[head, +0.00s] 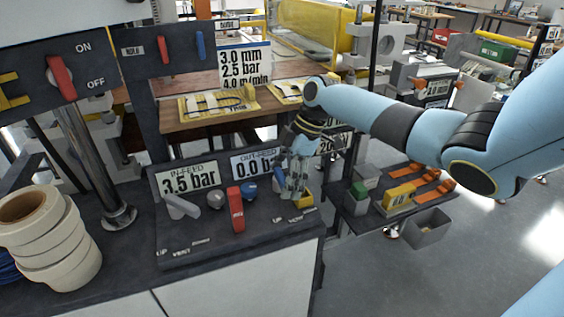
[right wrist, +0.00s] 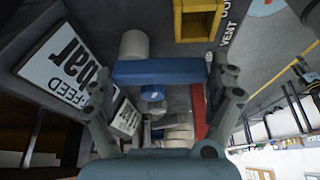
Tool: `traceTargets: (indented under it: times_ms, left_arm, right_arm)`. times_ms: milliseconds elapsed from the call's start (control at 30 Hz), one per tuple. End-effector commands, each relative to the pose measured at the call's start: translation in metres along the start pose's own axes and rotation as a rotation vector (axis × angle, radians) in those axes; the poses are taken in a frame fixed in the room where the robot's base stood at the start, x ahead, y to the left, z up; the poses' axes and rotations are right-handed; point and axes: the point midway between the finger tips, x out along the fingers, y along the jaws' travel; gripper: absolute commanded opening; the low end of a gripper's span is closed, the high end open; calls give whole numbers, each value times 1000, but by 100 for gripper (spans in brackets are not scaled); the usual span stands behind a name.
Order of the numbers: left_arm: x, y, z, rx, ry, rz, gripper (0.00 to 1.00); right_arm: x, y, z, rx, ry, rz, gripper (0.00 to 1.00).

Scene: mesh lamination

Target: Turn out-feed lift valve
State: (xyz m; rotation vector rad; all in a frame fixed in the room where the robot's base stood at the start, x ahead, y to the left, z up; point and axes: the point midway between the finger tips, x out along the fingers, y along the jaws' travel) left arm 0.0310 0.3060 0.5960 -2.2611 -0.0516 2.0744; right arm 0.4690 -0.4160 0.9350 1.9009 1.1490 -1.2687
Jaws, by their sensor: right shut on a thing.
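The control panel (head: 185,244) stands in front of me in the head view, with an in-feed display (head: 187,180) reading 3.5 bar and an out-feed display (head: 253,164) reading 0.0 bar. My right gripper (head: 294,188) reaches down to the panel's right end, below the out-feed display. In the right wrist view its fingers (right wrist: 165,78) are shut on the blue lever (right wrist: 160,71), which lies across between them. In the head view the gripper covers most of that lever. My left gripper is not in view.
A red lever (head: 236,209), a blue knob (head: 249,188), a grey knob (head: 215,199) and a pale in-feed lever (head: 182,206) stand left of the gripper. A yellow frame (right wrist: 200,18) is close to the blue lever. Tape rolls (head: 55,245) stand at left.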

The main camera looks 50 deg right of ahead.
Motion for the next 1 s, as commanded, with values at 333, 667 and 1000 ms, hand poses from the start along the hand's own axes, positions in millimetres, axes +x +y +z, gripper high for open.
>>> traceTargets:
  times_ms: [333, 667, 1000]
  left_arm:
    - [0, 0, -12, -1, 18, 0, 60]
    - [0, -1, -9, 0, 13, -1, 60]
    - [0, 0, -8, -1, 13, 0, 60]
  right_arm:
    - [1, 0, 0, 1, 0, -1, 100]
    - [-20, 1, 2, 0, -3, 2, 100]
    - [-93, 0, 1, -2, -5, 1, 100]
